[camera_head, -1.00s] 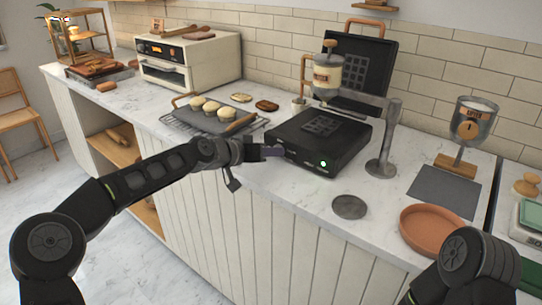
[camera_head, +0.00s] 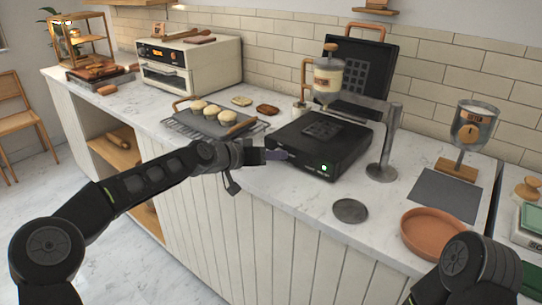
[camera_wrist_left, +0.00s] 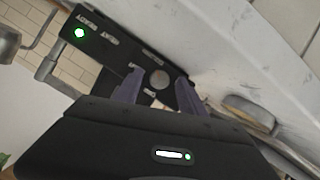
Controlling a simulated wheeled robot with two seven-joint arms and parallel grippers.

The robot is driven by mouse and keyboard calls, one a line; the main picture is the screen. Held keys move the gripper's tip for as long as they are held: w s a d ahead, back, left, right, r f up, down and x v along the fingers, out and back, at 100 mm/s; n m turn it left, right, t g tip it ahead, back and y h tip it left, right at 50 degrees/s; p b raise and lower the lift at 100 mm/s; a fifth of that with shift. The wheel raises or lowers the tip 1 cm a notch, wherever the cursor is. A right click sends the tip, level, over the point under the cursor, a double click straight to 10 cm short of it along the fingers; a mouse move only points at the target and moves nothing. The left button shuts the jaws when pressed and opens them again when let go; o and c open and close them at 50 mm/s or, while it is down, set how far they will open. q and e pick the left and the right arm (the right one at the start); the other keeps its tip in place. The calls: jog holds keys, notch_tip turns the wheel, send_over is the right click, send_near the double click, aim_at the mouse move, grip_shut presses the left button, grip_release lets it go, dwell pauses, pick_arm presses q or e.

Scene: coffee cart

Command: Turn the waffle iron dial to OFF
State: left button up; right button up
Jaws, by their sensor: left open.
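The black waffle iron (camera_head: 336,143) stands on the marble counter with its lid raised and a green light (camera_head: 324,168) lit on its front. In the left wrist view its front panel (camera_wrist_left: 118,58) shows tilted, with white labels that I cannot read clearly and the round dial (camera_wrist_left: 160,78). My left gripper (camera_head: 279,155) is at the left part of the iron's front and covers the dial in the head view. Its two fingers (camera_wrist_left: 158,92) are open, one on each side of the dial in the wrist picture. I cannot tell whether they touch it.
A batter dispenser (camera_head: 328,78) on a metal stand (camera_head: 380,170) rises behind and right. A grey disc (camera_head: 350,210) and a terracotta dish (camera_head: 433,232) lie at the front right. Part of my right arm shows lower right.

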pick_arm(q)
jog(key=b+v, duration=0.1)
jog(key=v, duration=0.6)
jog(key=shift+a, duration=0.1)
jog(key=shift+s+a+r, duration=0.15)
jog(key=shift+s, duration=0.05)
